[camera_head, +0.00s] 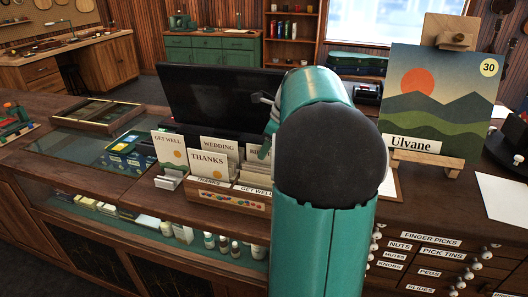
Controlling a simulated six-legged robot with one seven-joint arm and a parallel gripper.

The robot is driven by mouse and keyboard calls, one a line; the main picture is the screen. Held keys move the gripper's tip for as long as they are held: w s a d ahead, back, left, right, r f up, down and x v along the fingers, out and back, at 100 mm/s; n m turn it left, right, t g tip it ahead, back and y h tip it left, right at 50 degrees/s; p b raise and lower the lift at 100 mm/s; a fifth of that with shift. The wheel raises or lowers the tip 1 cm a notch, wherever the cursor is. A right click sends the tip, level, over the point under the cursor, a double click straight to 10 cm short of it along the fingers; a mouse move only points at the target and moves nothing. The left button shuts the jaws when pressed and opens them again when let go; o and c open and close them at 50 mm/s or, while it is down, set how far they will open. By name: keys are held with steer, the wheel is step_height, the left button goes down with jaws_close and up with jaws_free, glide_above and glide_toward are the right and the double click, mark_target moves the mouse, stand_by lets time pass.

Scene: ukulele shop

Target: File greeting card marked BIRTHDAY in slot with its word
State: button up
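A wooden card rack (228,202) stands on the counter, with slot labels THANKS (208,181) and GET WELL (255,190) on its front. Cards reading THANKS (208,163) and WEDDING (219,148) stand upright in it. A card (254,153) at its right has its word mostly cut off by my arm. A GET WELL card (170,149) stands left of the rack in a small white holder (170,180). I cannot read BIRTHDAY on any card or label. My teal arm hides the rack's right side and most of my gripper (268,112); its fingers and any held thing cannot be made out.
A black monitor (221,98) stands behind the rack. A painting labelled Ulvane (437,90) stands on an easel at right. A glass display case (80,150) fills the left counter. Labelled small drawers (430,255) are at lower right. A white sheet (503,196) lies at far right.

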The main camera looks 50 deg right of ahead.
steer(key=v, duration=1.2)
stand_by(0.4)
